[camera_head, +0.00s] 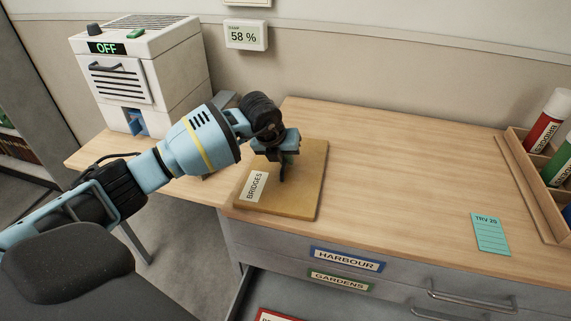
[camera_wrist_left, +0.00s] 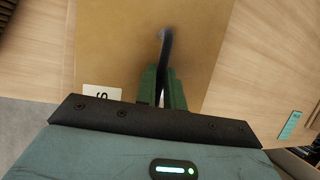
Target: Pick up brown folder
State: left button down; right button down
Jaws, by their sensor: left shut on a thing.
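The brown folder (camera_head: 303,185) lies flat on the wooden desk near its left front corner, with a white "BRIDGES" label facing up. My left gripper (camera_head: 285,166) points down over the folder's upper middle. In the left wrist view the folder (camera_wrist_left: 115,45) fills the space ahead of my fingers. The green fingers (camera_wrist_left: 163,88) are shut on a thin dark strap (camera_wrist_left: 166,50) that rises from the folder's face. The folder appears to rest on the desk. The fingers hide part of the strap. My right gripper does not show.
A white machine reading "OFF" (camera_head: 135,65) stands at the left behind my arm. A teal card (camera_head: 491,234) lies at the desk's right front. A wooden rack (camera_head: 518,180) with coloured tubes is at the right edge. The desk's middle (camera_head: 410,170) is clear. Labelled drawers are below.

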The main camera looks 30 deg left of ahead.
pick_arm(q)
jog(key=shift+r, duration=0.2)
jog(key=shift+w+r, duration=0.1)
jog(key=shift+r, duration=0.5)
notch_tip(320, 180, up, 2)
jog(key=shift+r, duration=0.2)
jog(key=s+d, duration=0.2)
jog(key=s, duration=0.2)
jog(key=s+d, duration=0.2)
jog(key=s, duration=0.2)
jog(key=s+d, duration=0.2)
jog(key=s, duration=0.3)
jog(key=shift+r, duration=0.4)
jog(key=shift+s+d+r+b, duration=0.15)
jog(key=shift+s+d+b, duration=0.2)
jog(key=shift+s, duration=0.5)
